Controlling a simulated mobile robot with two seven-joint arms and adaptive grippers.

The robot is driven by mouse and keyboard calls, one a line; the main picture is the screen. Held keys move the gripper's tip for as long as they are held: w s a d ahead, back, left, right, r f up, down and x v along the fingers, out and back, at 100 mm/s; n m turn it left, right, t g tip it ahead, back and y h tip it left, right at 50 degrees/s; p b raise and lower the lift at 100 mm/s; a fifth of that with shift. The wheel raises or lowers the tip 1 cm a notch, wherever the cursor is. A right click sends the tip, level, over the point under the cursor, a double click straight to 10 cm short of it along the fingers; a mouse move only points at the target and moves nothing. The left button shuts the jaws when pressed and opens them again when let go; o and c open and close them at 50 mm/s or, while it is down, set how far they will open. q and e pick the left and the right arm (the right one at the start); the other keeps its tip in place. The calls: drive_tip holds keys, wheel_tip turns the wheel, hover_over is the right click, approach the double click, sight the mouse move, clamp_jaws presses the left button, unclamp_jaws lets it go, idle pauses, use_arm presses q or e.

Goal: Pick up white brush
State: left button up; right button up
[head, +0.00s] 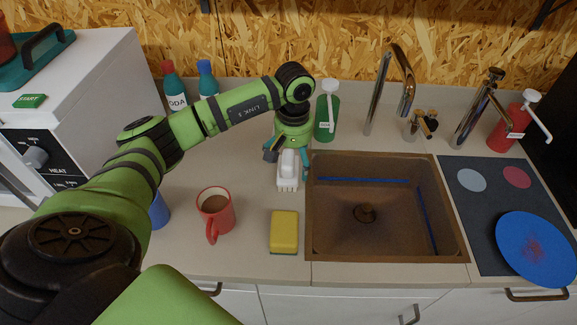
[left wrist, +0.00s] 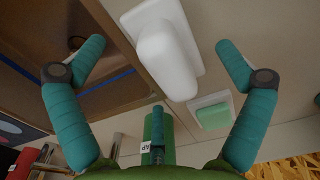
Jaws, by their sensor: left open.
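The white brush (head: 288,178) stands on the counter just left of the sink, its bristle end toward the front. My left gripper (head: 288,157) is above it, pointing down, with its teal fingers spread on either side of the handle. In the left wrist view the white brush (left wrist: 168,62) lies between the open fingers of my left gripper (left wrist: 161,48). Neither finger visibly touches it. My right gripper is not in view.
The brown sink (head: 365,238) is right of the brush. A green soap bottle (head: 327,115) stands close behind. A yellow sponge (head: 284,232) and red mug (head: 215,212) are in front. A pale green block (left wrist: 213,115) on a white base shows near the brush in the wrist view.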

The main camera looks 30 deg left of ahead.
use_arm(q)
wheel_tip(320, 180, down, 4)
drive_tip(key=shift+s+r+p, duration=0.15)
drive_tip(key=shift+r+p, duration=0.1)
drive_tip(key=shift+p, duration=0.45)
drive_tip(key=shift+f, duration=0.2)
drive_tip(key=c, duration=1.3)
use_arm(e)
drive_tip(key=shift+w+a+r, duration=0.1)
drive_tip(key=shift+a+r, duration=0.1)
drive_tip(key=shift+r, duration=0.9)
use_arm(q)
drive_tip(key=shift+o, duration=0.2)
